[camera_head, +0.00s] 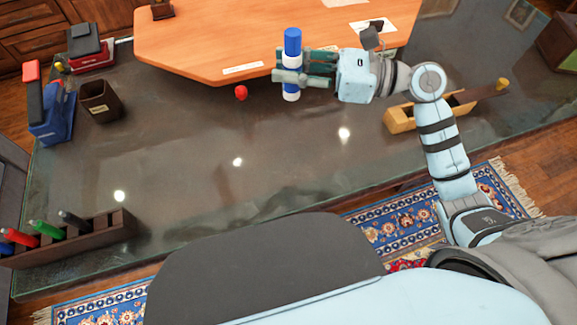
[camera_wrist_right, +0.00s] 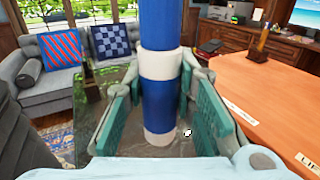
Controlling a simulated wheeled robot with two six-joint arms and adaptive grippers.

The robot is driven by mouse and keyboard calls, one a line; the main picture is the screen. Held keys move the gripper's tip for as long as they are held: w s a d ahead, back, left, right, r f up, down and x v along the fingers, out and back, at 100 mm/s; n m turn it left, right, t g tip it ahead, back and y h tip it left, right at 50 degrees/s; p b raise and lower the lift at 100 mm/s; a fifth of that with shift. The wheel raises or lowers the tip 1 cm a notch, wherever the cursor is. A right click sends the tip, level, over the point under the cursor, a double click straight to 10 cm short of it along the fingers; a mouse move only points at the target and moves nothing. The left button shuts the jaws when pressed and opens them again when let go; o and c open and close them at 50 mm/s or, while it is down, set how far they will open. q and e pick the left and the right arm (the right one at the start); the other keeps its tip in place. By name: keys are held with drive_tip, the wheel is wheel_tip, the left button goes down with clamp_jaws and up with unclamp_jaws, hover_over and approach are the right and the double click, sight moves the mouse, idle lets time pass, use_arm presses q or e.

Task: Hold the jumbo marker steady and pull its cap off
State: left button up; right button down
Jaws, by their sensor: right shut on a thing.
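The jumbo marker (camera_head: 292,45) is blue with white bands and stands upright in my right gripper (camera_head: 291,74), above the far side of the dark glossy table. The right gripper is shut on it. In the right wrist view the marker (camera_wrist_right: 160,95) rises between the two green finger pads, with a white band (camera_wrist_right: 161,66) in the middle and a blue section (camera_wrist_right: 160,24) above. The blue top is on the marker. My left gripper is in neither view.
The dark table (camera_head: 240,200) has a wide bare middle. A marker rack (camera_head: 90,240) stands front left, a dark cup (camera_head: 99,100) and staplers back left. A red ball (camera_head: 241,92) lies near the orange desk (camera_head: 210,40). A wooden box (camera_head: 400,120) is at right.

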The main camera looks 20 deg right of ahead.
drive_tip(key=f+b, duration=0.1)
drive_tip(key=f, duration=0.5)
drive_tip(key=f+b, duration=0.2)
drive_tip(key=f, duration=0.5)
drive_tip(key=f+b, duration=0.1)
drive_tip(key=f, duration=0.6)
drive_tip(key=shift+w+a, duration=0.1)
drive_tip(key=shift+w, duration=0.2)
drive_tip(key=shift+f+b, duration=0.15)
drive_tip(key=shift+b, duration=0.2)
drive_tip(key=c, duration=1.3)
unclamp_jaws()
drive_tip(key=shift+c, duration=0.2)
drive_tip(key=shift+r+p, duration=0.35)
drive_tip(key=shift+p, duration=0.05)
drive_tip(key=b+v, duration=0.1)
drive_tip(key=v, duration=1)
drive_tip(key=shift+f, duration=0.2)
drive_tip(key=shift+s+d+r, duration=0.1)
drive_tip(key=shift+s+d, duration=0.1)
drive_tip(key=shift+d, duration=0.3)
